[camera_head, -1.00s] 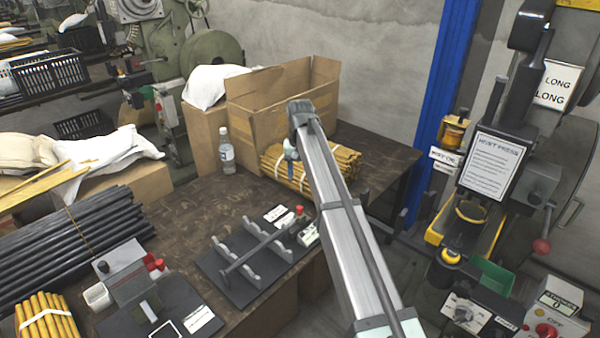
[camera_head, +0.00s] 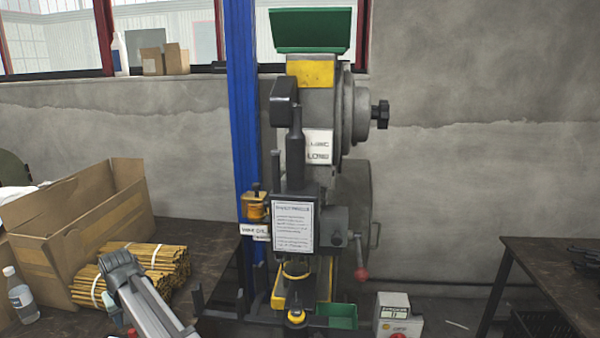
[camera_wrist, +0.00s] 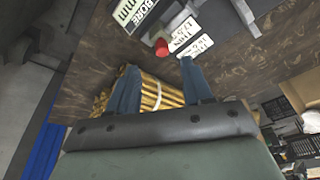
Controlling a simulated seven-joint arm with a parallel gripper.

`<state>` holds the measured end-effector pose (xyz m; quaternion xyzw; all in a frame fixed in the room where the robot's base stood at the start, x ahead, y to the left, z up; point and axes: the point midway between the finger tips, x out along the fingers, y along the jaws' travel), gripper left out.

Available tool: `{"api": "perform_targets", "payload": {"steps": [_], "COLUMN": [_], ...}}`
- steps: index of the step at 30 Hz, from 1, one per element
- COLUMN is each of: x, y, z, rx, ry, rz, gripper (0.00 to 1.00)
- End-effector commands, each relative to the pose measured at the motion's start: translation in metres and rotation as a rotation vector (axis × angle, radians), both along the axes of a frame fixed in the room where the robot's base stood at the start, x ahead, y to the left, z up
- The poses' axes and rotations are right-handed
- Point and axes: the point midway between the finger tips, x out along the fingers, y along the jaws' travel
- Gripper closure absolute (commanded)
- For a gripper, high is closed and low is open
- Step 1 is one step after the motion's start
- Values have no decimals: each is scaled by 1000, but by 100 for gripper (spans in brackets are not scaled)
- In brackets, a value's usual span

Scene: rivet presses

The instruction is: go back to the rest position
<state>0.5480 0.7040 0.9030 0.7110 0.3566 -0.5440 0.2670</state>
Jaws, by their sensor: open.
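My gripper (camera_wrist: 161,85) shows in the wrist view with its two blue fingers apart and nothing between them. Behind the fingers lies a bundle of yellow rods (camera_wrist: 160,96) with a white band, on the brown table (camera_wrist: 85,75). I cannot tell the height of the fingers above the table. In the head view my arm rises from the bottom edge at the lower left, in front of the rod bundles (camera_head: 150,262). The gripper's fingers cannot be made out there.
The rivet press (camera_head: 300,200) stands in the middle against the blue column (camera_head: 243,120). A cardboard box (camera_head: 85,225) and a bottle (camera_head: 20,297) stand at the left. A grey control box (camera_head: 398,318) is at the press's lower right. Another table (camera_head: 545,262) is at the far right.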

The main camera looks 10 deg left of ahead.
Motion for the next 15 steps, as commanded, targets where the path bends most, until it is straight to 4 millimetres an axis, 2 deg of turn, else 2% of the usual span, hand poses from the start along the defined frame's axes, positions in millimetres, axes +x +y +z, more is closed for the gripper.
{"api": "perform_targets", "payload": {"steps": [1, 5, 8, 15], "x": [-7, -10, -11, -15], "y": [-17, -54, -89, -184], "z": [-20, -66, -105, -192], "rx": [-6, -23, -42, -103], "ry": [2, 12, 26, 75], "rz": [0, -13, -34, -103], "gripper": [50, 50, 50, 50]}}
